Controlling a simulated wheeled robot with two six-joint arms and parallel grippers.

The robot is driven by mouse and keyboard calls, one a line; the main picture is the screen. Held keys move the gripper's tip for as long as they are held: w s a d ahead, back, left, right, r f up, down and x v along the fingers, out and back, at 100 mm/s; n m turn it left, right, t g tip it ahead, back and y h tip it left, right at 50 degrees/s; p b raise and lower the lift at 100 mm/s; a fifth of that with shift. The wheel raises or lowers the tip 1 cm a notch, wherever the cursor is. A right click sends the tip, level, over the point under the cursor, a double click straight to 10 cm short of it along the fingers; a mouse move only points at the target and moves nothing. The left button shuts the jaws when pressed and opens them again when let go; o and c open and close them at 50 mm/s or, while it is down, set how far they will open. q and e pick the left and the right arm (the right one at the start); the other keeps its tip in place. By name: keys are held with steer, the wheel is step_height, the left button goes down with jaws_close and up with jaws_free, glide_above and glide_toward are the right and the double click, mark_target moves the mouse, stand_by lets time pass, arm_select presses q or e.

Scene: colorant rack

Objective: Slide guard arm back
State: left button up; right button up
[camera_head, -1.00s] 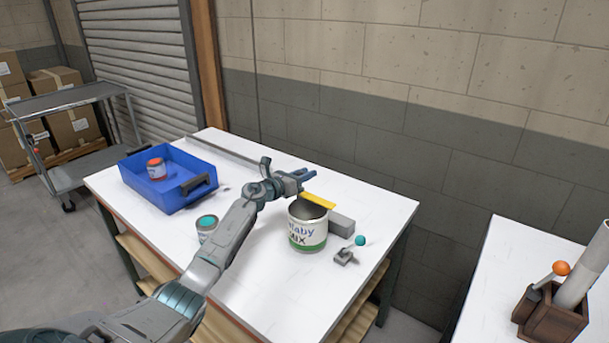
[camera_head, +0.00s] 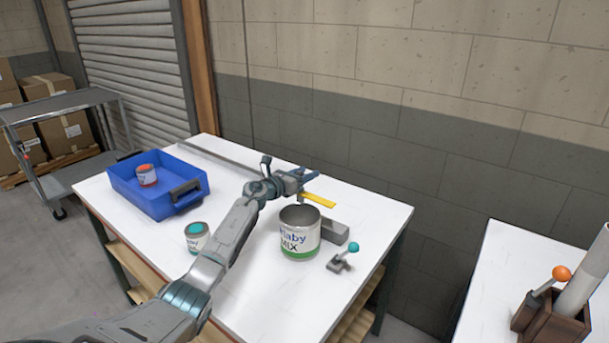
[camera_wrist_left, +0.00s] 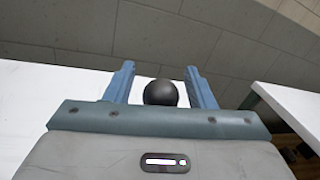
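The yellow guard arm (camera_head: 318,200) stands out just behind the open mix can (camera_head: 299,234), clear of its rim in the head view. My left gripper (camera_head: 312,180) is directly behind and above the yellow arm at the back of the table. In the left wrist view, a black ball knob (camera_wrist_left: 160,92) sits between the two blue fingers of my left gripper (camera_wrist_left: 160,78). The fingers are apart, with a gap showing on each side of the knob. The guard arm's mount is hidden by the gripper. My right gripper is not in view.
A blue bin (camera_head: 155,195) holding a red-orange can (camera_head: 146,176) stands at left. A teal-topped can (camera_head: 196,237) is beside my arm. A grey block (camera_head: 335,231) and teal-knobbed lever (camera_head: 340,261) are right of the mix can. The table's right front is clear.

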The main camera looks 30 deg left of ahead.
arm_select(q)
steer(key=b+v, duration=0.1)
steer(key=v, duration=0.9)
steer(key=shift+s+b, duration=0.35)
steer(key=shift+s, duration=0.05)
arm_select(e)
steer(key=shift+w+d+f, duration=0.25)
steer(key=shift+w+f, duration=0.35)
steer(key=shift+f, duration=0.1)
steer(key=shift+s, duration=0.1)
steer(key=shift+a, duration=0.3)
